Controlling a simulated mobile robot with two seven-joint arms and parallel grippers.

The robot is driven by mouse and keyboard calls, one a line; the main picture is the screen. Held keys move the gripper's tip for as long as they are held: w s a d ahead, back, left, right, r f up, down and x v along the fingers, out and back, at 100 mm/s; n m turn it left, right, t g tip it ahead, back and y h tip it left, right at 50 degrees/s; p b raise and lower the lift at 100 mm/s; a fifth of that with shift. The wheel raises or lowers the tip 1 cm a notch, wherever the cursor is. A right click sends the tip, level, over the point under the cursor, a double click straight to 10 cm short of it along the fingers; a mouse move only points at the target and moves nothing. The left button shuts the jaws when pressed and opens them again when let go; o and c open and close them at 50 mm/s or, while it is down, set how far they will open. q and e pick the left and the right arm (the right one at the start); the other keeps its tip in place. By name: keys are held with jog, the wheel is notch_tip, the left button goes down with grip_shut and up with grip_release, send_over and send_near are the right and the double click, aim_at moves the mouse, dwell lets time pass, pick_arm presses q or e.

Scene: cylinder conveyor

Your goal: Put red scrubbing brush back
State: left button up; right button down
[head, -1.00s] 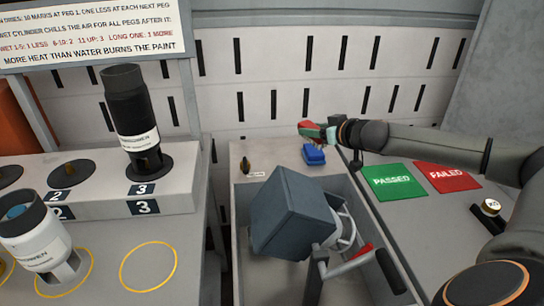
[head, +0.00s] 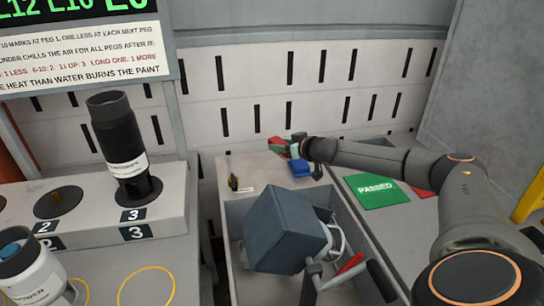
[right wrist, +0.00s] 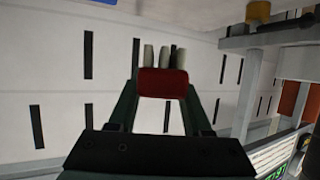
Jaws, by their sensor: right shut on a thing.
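The red scrubbing brush (head: 278,145) is held in my right gripper (head: 288,148) above the far end of the grey bench. The right wrist view shows the red brush block (right wrist: 163,83) between the two fingers, with pale bristle tufts pointing away from the gripper. The gripper is shut on it. A blue brush-like block (head: 300,168) is on the bench's far ledge (head: 262,172), just below and right of the held brush. The brush looks clear of the ledge, but the gap is hard to judge. My left gripper is not in view.
A dark grey box-shaped device (head: 283,228) with a crank stands in the trough in front of the ledge. A small dark-and-yellow item (head: 233,182) is at the ledge's left. A green PASSED mat (head: 377,191) lies right. A slotted wall (head: 330,90) rises behind.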

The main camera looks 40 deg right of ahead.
jog(key=b, duration=0.1)
send_over(272, 169)
jog(key=s, duration=0.1)
notch_tip(272, 169, down, 5)
jog(key=shift+a+r, duration=0.1)
jog(key=shift+w+f, duration=0.3)
jog(key=shift+f, duration=0.15)
jog(key=shift+w+f+b, duration=0.2)
jog(key=shift+w+b, duration=0.05)
jog(key=shift+b, duration=0.1)
notch_tip(272, 169, down, 3)
jog(key=shift+r+b, duration=0.2)
jog(key=shift+b, duration=0.5)
jog(key=shift+f, duration=0.3)
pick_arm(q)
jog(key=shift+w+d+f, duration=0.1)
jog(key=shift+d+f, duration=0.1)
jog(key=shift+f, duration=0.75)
pick_arm(e)
jog(key=shift+r, duration=0.1)
